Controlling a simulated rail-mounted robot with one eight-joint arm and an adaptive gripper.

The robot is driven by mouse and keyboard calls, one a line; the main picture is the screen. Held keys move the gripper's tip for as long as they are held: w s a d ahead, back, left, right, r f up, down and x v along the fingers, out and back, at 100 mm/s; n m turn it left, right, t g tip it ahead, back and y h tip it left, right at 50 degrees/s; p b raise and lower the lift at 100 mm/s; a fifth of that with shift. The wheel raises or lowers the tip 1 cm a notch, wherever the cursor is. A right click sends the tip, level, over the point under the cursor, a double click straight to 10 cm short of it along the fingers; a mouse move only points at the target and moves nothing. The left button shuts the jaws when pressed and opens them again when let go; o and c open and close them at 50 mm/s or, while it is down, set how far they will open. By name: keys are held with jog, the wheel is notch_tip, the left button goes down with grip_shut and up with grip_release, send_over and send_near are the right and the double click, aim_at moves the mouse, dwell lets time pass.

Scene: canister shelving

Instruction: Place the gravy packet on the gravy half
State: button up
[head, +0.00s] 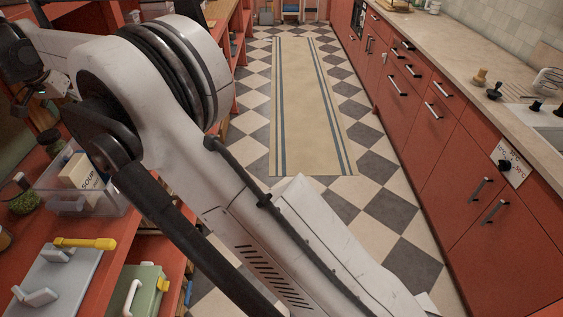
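A clear plastic bin (118,208) sits on the red shelf at the left. A pale packet (78,172) marked "SOUP" stands tilted inside it, toward the back. I see no packet that I can read as gravy, and I cannot make out which part of the bin is the gravy half. My arm crosses the picture and hides part of the shelf. A dark part at my arm's end (22,55) is at the upper left edge, above and behind the bin. My fingertips do not show, so I cannot tell what they hold.
A jar with green contents (20,194) and a dark-lidded jar (50,142) stand near the bin. A grey board with a yellow-handled item (85,243) and a green case (145,292) are in front.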

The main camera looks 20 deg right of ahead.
jog(key=s+d+r, duration=0.1)
jog(key=d+r, duration=0.2)
jog(key=d, duration=0.3)
jog(key=s+d+r+n, duration=0.1)
jog(key=s+d+r, duration=0.15)
jog(key=d, duration=0.35)
jog(key=s+d+r, duration=0.1)
jog(key=d+r, duration=0.3)
jog(key=d, duration=0.3)
jog(key=s+d+r+y, duration=0.1)
jog(key=s+d, duration=0.3)
jog(key=d, duration=0.3)
jog(key=s+d+r, duration=0.1)
jog(key=s+d, duration=0.4)
jog(key=d, duration=0.2)
jog(key=s+d+f+n+t, duration=0.2)
jog(key=s+d+f, duration=0.1)
jog(key=s+d, duration=1)
jog(key=s+d+f, duration=0.2)
jog(key=s+f, duration=0.3)
jog(key=s, duration=0.2)
jog(key=s+d+f+t, duration=0.1)
jog(key=s+d+f, duration=0.2)
jog(key=s, duration=0.4)
jog(key=shift+s+f, duration=0.2)
jog(key=shift+f, duration=0.7)
jog(key=shift+f, duration=0.1)
notch_tip(320, 180, down, 5)
jog(key=b, duration=0.5)
